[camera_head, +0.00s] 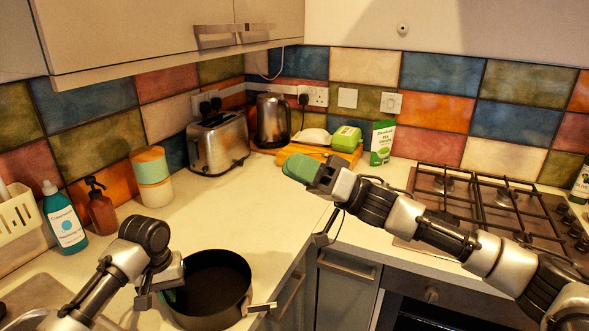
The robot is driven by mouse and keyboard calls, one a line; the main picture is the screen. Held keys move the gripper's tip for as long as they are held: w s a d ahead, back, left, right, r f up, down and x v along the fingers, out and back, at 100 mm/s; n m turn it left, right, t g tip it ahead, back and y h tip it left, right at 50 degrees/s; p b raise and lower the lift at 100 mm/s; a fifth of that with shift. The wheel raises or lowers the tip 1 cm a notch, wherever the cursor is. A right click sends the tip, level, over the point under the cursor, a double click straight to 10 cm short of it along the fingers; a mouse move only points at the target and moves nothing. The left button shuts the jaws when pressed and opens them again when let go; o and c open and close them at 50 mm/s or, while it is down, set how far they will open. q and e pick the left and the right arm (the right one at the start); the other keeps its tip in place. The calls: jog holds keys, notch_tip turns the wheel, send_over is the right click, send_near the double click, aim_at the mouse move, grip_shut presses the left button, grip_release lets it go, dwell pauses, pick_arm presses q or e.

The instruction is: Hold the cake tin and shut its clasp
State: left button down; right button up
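The cake tin (232,308) is a dark, round, open-topped tin on the counter at the lower middle. Its clasp (262,308) sticks out from the right side of its wall as a light metal piece. My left gripper (157,297) is at the tin's left side, pointing down. Its fingers look apart, and one green pad is close against the tin's wall; I cannot tell whether it touches. My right gripper (302,170) is raised over the counter, above and right of the tin and well away from the clasp. Its finger gap is not visible.
A toaster (217,143), kettle (272,120) and packets (381,141) on and near a wooden board stand at the back. A canister (152,176) and bottles (65,219) stand left. The hob (480,205) is right. Counter behind the tin is clear.

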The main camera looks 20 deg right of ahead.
jog(key=n+g, duration=0.1)
jog(key=s+a+n+g, duration=0.1)
jog(key=n, duration=0.1)
jog(key=shift+s+r+g+y, duration=0.2)
jog(key=shift+g+y, duration=0.1)
jog(key=shift+g, duration=0.1)
